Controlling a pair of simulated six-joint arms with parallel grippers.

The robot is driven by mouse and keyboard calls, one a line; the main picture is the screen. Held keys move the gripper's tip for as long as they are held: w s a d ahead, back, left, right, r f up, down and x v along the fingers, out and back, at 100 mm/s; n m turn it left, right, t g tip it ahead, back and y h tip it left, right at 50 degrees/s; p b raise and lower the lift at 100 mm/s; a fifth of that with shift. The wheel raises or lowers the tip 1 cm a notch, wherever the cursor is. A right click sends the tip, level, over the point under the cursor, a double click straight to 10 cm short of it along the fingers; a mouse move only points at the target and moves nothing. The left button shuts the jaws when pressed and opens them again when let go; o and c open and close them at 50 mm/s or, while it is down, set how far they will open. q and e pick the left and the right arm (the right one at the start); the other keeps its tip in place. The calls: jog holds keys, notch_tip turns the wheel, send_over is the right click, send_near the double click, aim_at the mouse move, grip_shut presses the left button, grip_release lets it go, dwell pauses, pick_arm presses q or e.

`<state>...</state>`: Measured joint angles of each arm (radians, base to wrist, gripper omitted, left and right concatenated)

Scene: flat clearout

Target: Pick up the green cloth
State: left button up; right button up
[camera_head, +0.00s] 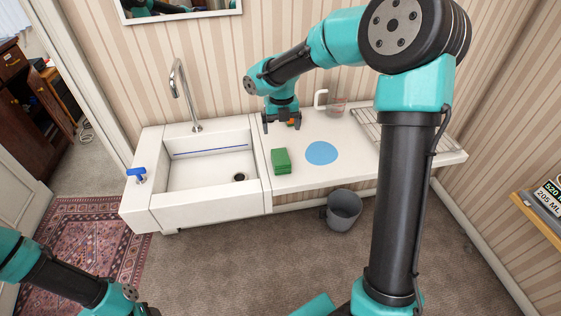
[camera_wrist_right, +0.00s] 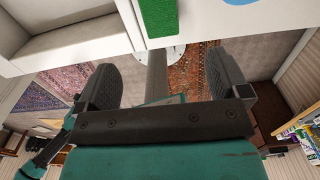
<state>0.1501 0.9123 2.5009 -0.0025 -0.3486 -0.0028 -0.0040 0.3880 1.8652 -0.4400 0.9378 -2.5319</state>
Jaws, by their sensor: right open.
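The green cloth (camera_head: 281,161) lies as a thick folded block on the white counter, between the sink and a round blue mat. In the right wrist view the green cloth (camera_wrist_right: 158,17) shows at the top edge, partly cut off. My right gripper (camera_head: 281,127) is open above the counter, behind the cloth and apart from it. In its wrist view the right gripper (camera_wrist_right: 166,78) has its two fingers wide apart with nothing held between them. My left arm shows at the lower left of the head view, but its gripper is out of frame.
The white sink (camera_head: 165,203) with a tall tap (camera_head: 182,90) stands left of the cloth. The blue mat (camera_head: 321,153), a clear jug (camera_head: 337,105) and a wire rack (camera_head: 372,128) are to its right. A grey bin (camera_head: 344,210) stands on the floor below.

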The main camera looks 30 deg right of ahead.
aim_at(281, 156)
notch_tip(281, 156, down, 10)
jog(key=shift+r, duration=0.1)
dwell(0.4)
jog(key=shift+w+f, duration=0.15)
jog(key=shift+f, duration=2.5)
jog(key=shift+c, duration=0.2)
jog(key=c, duration=1)
jog(key=shift+o, duration=0.2)
jog(key=shift+r, duration=0.1)
